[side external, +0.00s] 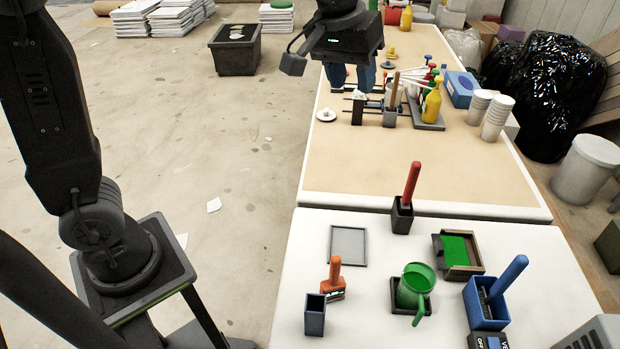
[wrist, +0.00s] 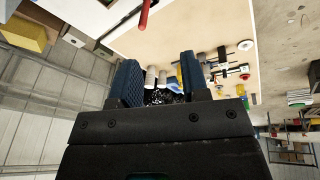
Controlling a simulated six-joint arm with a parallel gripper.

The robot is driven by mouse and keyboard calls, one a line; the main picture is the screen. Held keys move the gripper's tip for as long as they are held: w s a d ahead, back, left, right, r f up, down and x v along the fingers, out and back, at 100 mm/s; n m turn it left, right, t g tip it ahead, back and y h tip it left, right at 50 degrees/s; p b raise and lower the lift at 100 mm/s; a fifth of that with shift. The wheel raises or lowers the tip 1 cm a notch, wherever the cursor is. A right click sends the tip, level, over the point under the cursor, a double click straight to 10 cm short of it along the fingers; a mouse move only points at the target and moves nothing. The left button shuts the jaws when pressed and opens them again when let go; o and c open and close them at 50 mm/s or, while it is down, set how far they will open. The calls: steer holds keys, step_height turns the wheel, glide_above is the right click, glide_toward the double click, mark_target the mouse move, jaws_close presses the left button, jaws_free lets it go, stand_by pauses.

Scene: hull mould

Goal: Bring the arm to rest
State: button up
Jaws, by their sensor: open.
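My gripper (side external: 349,78) hangs over the far brown-topped table in the side external view, above a group of tools and bottles. In the wrist view its two blue fingers (wrist: 160,85) stand wide apart with nothing held between them. In the side view the fingertips overlap the items behind or below them, so the exact gap to those items cannot be told.
The near white table (side external: 290,300) holds a red-handled tool in a dark holder (side external: 402,216), a green cup (side external: 413,286), a blue holder (side external: 487,311) and an orange-handled brush (side external: 334,278). Yellow bottles (side external: 431,105) and stacked cups (side external: 497,118) stand on the far table. Its near half is clear.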

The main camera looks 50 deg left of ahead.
steer(key=s+a+f+m+t, duration=0.1)
steer(key=s+a+f, duration=0.2)
steer(key=s, duration=0.7)
steer(key=s+a+f+m+t, duration=0.1)
steer(key=s+a+f+m, duration=0.1)
steer(key=s, duration=0.8)
steer(key=shift+s+a+f+m+y, duration=0.25)
steer(key=shift+a+f, duration=0.3)
steer(key=shift+a, duration=0.5)
steer(key=shift+o, duration=0.3)
steer(key=shift+w, duration=0.1)
